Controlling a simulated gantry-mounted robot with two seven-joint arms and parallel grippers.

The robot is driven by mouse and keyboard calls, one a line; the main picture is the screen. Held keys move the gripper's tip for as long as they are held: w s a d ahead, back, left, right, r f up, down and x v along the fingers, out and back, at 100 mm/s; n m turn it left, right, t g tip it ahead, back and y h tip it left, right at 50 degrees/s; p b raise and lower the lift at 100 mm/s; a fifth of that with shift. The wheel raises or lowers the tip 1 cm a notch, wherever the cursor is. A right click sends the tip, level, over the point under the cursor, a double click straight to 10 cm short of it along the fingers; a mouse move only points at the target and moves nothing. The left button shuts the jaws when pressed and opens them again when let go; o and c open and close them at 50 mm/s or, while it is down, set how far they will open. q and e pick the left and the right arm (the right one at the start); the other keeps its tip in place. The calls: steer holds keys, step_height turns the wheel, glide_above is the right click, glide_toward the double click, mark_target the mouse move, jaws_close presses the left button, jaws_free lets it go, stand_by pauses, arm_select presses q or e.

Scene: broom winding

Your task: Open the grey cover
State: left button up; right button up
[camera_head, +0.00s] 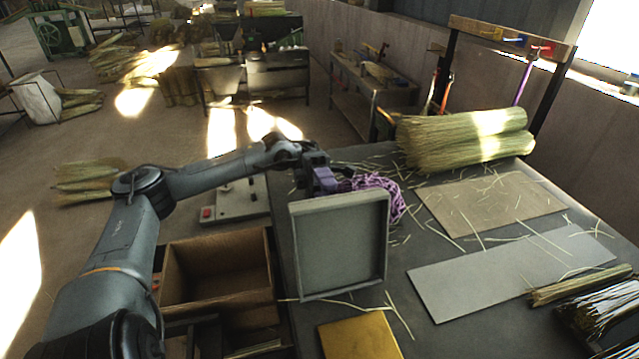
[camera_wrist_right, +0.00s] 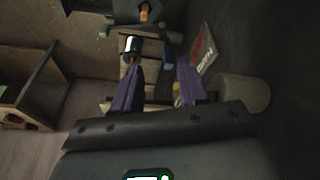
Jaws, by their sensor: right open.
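The grey cover (camera_head: 338,243) stands tilted up at the left side of the dark table in the head view, its shallow rimmed inner face toward me. My left gripper (camera_head: 338,181) is at the cover's top edge, its purple parts just above and behind the rim. The fingertips are partly hidden, so I cannot tell whether they grip or touch the cover. My right gripper (camera_wrist_right: 160,75) shows only in the right wrist view, with its two purple fingers apart and nothing between them. The cover does not show in that view.
A purple twine bundle (camera_head: 378,194) lies behind the cover. An open wooden box (camera_head: 217,275) is left of it. A yellow plate (camera_head: 360,338), a grey plate (camera_head: 512,270), a brown board (camera_head: 490,207) and straw bundles (camera_head: 462,138) lie on the table.

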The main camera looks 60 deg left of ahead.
arm_select(q)
steer(key=b+v, duration=0.3)
steer(key=v, duration=0.6)
steer(key=shift+b, duration=0.3)
